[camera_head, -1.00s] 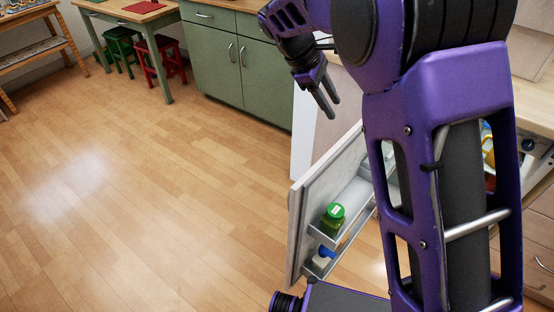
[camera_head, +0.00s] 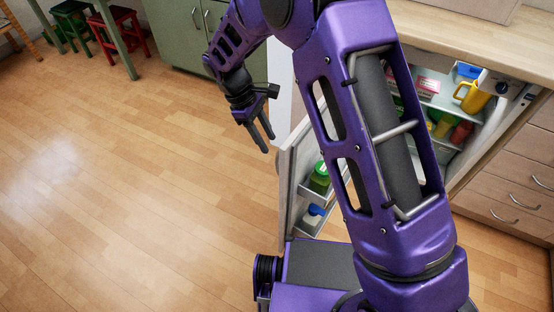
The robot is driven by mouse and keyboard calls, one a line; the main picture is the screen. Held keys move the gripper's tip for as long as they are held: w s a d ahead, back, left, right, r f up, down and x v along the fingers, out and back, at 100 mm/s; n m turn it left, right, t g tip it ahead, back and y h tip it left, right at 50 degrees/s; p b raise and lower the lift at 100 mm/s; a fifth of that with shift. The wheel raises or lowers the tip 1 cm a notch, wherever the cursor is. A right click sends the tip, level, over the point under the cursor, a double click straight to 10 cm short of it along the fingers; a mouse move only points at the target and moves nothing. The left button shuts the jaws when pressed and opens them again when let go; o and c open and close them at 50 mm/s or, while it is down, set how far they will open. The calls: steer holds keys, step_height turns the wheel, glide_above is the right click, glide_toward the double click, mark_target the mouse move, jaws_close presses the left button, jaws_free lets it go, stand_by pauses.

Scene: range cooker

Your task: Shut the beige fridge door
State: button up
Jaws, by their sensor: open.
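The fridge door (camera_head: 289,187) stands wide open, seen nearly edge-on left of my arm. Its inner shelves hold a green-lidded jar (camera_head: 319,178) and a blue-capped container (camera_head: 314,212). The fridge interior (camera_head: 462,118) is exposed at the right, with a yellow jug (camera_head: 471,97), a red jar (camera_head: 461,132) and packages on its shelves. My gripper (camera_head: 262,138) is open and empty, fingers pointing down, to the left of the door's upper part. I see no contact with the door. My arm hides part of the door and the fridge opening.
Wooden drawers (camera_head: 510,190) stand right of the fridge under a counter. A green cabinet (camera_head: 178,32) stands at the back, with red (camera_head: 122,50) and green stools at the back left. The wooden floor (camera_head: 120,190) at the left is clear.

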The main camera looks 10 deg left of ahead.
mark_target(277, 161)
steer(key=b+x, duration=0.1)
steer(key=x, duration=0.7)
steer(key=shift+f, duration=0.25)
jaws_close()
stand_by(1.1)
